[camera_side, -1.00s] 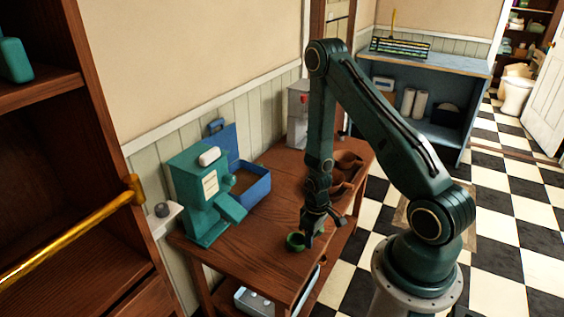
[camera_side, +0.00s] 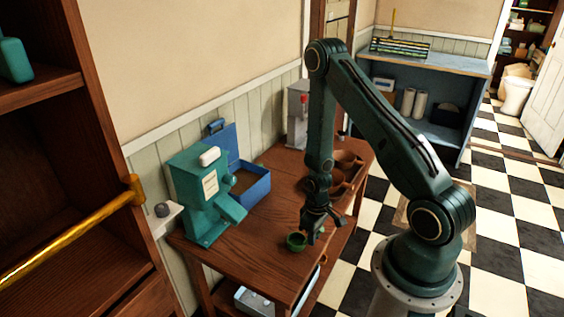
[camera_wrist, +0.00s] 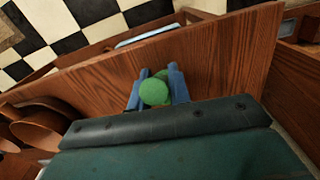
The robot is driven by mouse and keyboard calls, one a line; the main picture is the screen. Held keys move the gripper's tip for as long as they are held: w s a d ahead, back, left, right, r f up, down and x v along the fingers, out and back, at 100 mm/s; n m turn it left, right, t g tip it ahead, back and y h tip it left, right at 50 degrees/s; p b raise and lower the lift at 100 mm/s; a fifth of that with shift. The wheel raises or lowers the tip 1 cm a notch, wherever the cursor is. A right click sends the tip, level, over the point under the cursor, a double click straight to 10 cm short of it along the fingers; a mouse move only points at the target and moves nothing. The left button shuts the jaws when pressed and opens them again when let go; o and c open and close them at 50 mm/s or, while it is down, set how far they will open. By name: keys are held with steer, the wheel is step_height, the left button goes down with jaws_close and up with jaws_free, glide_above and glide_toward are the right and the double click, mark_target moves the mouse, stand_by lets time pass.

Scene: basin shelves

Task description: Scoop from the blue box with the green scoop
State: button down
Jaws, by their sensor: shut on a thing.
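The green scoop (camera_side: 297,242) is at the front edge of the wooden table, below my gripper (camera_side: 312,228). In the wrist view my gripper (camera_wrist: 157,90) has its blue fingers on either side of the round green end of the scoop (camera_wrist: 154,92), shut on it. I cannot tell whether the scoop still touches the table. The blue box (camera_side: 251,186) stands open further back on the table against the wall, with its lid raised and brown contents inside. My gripper is to the right and in front of it.
A teal machine (camera_side: 203,195) stands left of the blue box, near the scoop. Brown bowls (camera_side: 346,165) sit behind my arm, and a grey dispenser (camera_side: 298,115) stands at the back. The wooden table top (camera_side: 262,225) is clear between scoop and box. A shelf unit (camera_side: 75,200) is at left.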

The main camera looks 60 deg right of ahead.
steer(key=shift+r, duration=0.1)
step_height(320, 180, up, 13)
stand_by(1.6)
steer(key=shift+w, duration=0.1)
steer(key=w+d, duration=0.4)
steer(key=w, duration=0.6)
steer(key=w+d+r, duration=0.1)
steer(key=w+d, duration=0.3)
steer(key=w, duration=0.7)
steer(key=w+d, duration=0.4)
steer(key=w, duration=0.7)
steer(key=shift+w+r+n, duration=0.25)
steer(key=shift+r+n, duration=0.1)
steer(key=shift+n, duration=0.05)
steer(key=shift+f, duration=0.15)
